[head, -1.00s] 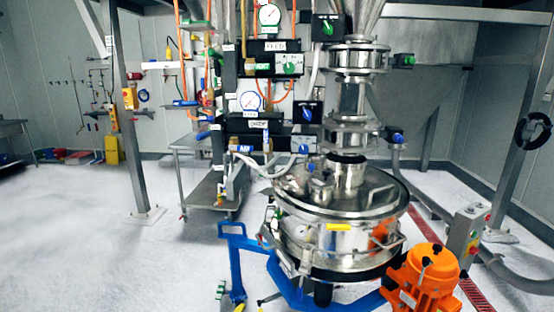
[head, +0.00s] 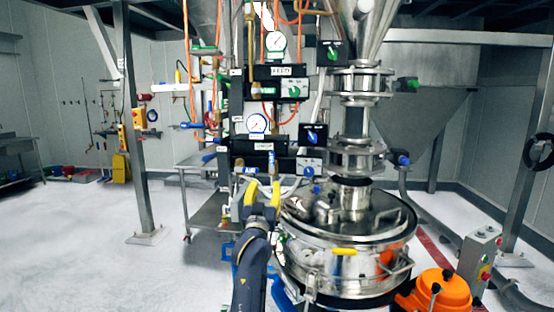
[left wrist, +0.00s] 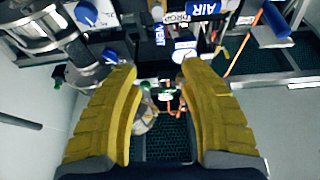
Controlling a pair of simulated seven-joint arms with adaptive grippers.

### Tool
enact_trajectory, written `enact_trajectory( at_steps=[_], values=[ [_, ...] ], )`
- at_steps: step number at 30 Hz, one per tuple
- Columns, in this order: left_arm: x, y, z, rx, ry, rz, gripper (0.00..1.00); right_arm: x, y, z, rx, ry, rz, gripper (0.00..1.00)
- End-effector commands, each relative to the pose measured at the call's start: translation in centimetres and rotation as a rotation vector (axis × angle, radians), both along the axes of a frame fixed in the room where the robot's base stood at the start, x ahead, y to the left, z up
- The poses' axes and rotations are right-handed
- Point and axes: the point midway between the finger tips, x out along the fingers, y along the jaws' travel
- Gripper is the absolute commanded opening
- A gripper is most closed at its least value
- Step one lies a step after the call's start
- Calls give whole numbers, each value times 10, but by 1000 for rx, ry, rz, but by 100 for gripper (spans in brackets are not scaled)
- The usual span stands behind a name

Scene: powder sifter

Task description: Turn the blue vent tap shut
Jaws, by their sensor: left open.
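The blue vent tap (left wrist: 160,35) shows in the left wrist view as a slim blue lever lettered VENT, above the gap between my fingertips. In the head view its lever (head: 271,161) points up and down on the front of the valve panel. A blue lever lettered AIR (left wrist: 205,8) is beside it, lying crosswise; it also shows in the head view (head: 250,170). My left gripper (head: 262,184) has its yellow fingers spread, empty, just below the two levers in the head view. The left wrist view shows both fingers (left wrist: 157,70), apart from the vent lever. My right gripper is out of view.
The steel sifter (head: 345,235) stands close right of my left arm. An orange motor (head: 440,292) is at lower right. Gauges, blue and green knobs and orange hoses crowd the panel (head: 258,128). Open floor (head: 100,240) is to the left.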

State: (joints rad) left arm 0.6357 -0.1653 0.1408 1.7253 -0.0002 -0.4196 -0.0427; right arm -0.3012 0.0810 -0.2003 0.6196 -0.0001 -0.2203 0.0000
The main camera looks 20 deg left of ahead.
Motion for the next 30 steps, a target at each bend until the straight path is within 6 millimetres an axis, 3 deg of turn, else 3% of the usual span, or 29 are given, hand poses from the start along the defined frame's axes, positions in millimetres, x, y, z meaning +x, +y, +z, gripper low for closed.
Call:
enact_trajectory(
  at_steps=[21,30],
  values=[
    [102,16,41,2,4,0,42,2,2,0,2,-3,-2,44],
    [136,20,55,2,5,0,42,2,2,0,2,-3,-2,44]
  ],
)
